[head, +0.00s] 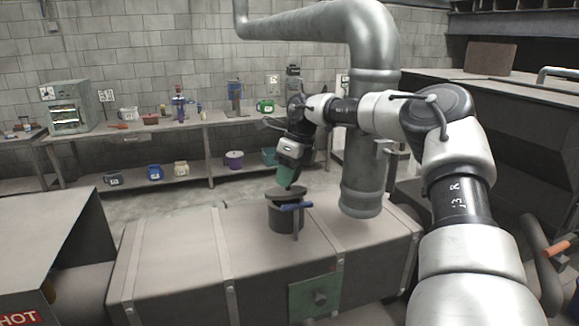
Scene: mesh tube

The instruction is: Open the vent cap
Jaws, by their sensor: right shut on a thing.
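The vent cap (286,193) is a dark round lid on a short dark cylinder (285,217) that stands on top of a long grey metal box. The lid looks slightly tilted and seems to sit at the cylinder's rim; a gap is too small to tell. My right gripper (287,182) points down from above with green fingertips right at the top of the cap. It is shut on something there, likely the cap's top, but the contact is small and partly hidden. My left gripper is not in view.
A thick vertical silver pipe (362,165) stands just right of the cap, close to my right arm. The grey metal box (180,250) has flat free room left of the cylinder. A workbench (160,135) with several items stands by the back wall.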

